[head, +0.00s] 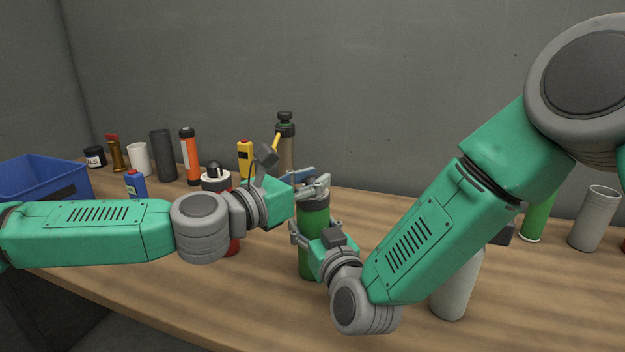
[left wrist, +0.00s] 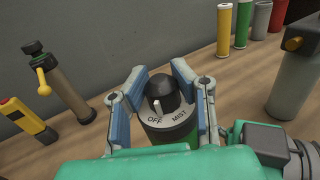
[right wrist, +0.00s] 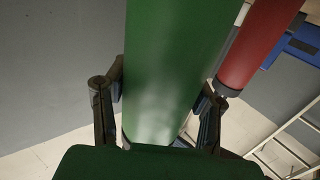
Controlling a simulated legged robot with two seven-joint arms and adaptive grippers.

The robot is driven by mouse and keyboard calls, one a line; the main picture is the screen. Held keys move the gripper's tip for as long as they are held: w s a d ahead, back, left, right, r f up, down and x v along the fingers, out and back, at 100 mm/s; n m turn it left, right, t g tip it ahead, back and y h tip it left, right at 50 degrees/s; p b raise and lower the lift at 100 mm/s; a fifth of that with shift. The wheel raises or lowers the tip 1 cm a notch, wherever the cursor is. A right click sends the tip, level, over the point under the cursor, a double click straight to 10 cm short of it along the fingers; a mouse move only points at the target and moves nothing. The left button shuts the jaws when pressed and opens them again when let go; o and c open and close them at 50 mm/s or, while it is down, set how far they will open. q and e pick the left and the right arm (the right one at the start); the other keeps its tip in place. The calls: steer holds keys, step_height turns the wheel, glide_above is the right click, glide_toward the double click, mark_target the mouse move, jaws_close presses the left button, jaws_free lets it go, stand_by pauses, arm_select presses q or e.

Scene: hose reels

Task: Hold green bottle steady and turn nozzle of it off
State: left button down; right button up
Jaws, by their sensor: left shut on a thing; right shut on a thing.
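The green bottle (head: 313,222) stands upright on the table in the head view, partly hidden by my grippers. My right gripper (head: 312,236) is shut around its body; the right wrist view shows the green bottle (right wrist: 170,70) between the fingers. My left gripper (head: 312,187) is at the bottle's top. In the left wrist view, its blue fingers (left wrist: 158,78) are shut on either side of the black nozzle (left wrist: 163,92). The grey dial below it reads OFF and MIST. A white mark on the nozzle lies close to OFF.
A red-bodied bottle (head: 234,246) stands just left, behind my left arm. A yellow device (head: 245,160) and a brown sprayer (head: 286,150) stand behind. A grey bottle (head: 458,290) is to the right. A blue bin (head: 40,178) is far left. The front table is clear.

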arm_select(q)
steer(key=shift+w+a+f+m+g+h, duration=0.1)
steer(key=shift+a+m+g+h, duration=0.05)
steer(key=shift+m+g+h, duration=0.5)
steer(key=shift+w+a+m+g+h, duration=0.1)
steer(key=shift+m+g+h, duration=0.35)
steer(key=shift+g, duration=0.3)
arm_select(e)
steer(key=shift+w+d, duration=0.2)
steer(key=shift+d, duration=0.15)
arm_select(q)
steer(key=c, duration=1.2)
jaws_free()
steer(key=shift+d, duration=0.1)
arm_select(e)
steer(key=shift+a, duration=0.1)
arm_select(q)
steer(key=shift+s, duration=0.1)
arm_select(e)
steer(key=shift+s, duration=0.1)
steer(key=shift+a, duration=0.1)
